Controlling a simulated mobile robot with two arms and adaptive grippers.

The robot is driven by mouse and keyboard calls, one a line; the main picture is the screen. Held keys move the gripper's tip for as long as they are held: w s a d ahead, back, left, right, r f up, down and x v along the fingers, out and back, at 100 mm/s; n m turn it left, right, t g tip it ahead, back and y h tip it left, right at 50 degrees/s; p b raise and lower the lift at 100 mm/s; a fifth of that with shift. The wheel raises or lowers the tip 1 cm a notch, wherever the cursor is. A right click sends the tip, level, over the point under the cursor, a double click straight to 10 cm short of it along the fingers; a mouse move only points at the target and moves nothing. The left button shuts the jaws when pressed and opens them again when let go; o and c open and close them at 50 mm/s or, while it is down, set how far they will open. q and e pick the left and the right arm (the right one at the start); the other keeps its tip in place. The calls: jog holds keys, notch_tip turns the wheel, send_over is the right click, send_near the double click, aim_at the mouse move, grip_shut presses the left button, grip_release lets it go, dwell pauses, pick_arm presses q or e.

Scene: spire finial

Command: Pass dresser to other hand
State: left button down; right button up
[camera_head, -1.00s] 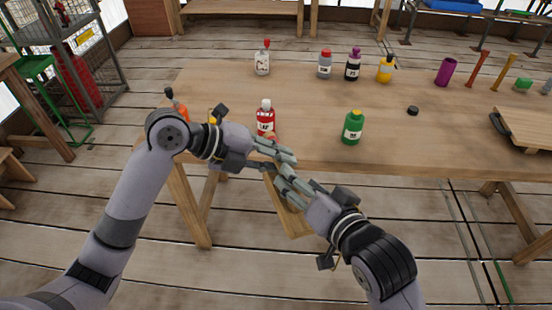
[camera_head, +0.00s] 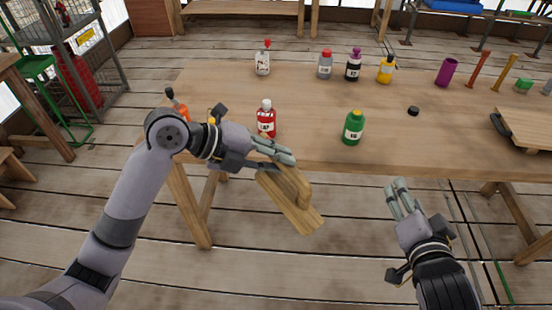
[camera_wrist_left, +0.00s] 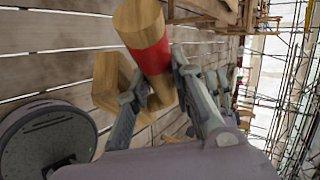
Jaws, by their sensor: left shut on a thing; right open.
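The dresser (camera_head: 304,216) is a pale wooden tool with a long flat body and a raised handle. It hangs tilted off the front edge of the table, held by my left gripper (camera_head: 280,153). In the left wrist view, a round wooden part with a red band (camera_wrist_left: 150,45) and a blocky wooden part (camera_wrist_left: 112,82) show at my left gripper's fingers (camera_wrist_left: 160,90). My right gripper (camera_head: 399,188) is open and empty, to the right of the dresser and apart from it.
The wooden table (camera_head: 220,90) carries a red bottle (camera_head: 266,120) near my left gripper and a green bottle (camera_head: 353,128) near the front edge. More bottles stand at the back. A board (camera_head: 530,125) lies at the right. The space between my grippers is clear.

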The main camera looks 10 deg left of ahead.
notch_tip(320, 180, down, 31)
jog(key=n+g+b, duration=0.3)
jog(key=b, duration=1.2)
jog(key=s+f+n+g, duration=0.2)
jog(key=s+f, duration=0.4)
jog(key=f, duration=0.4)
jog(key=s+f+n+g, duration=0.2)
jog(key=s+f+g, duration=0.2)
jog(key=s+f, duration=0.3)
jog(key=s+d+f+n+g, duration=0.1)
jog(key=s+f+n+g, duration=0.1)
jog(key=s+f, duration=0.5)
notch_tip(320, 180, down, 6)
jog(key=shift+s+f+g, duration=0.15)
jog(key=shift+f+g, duration=0.1)
jog(key=shift+g, duration=0.15)
jog(key=shift+s+p, duration=0.1)
jog(key=shift+p, duration=0.2)
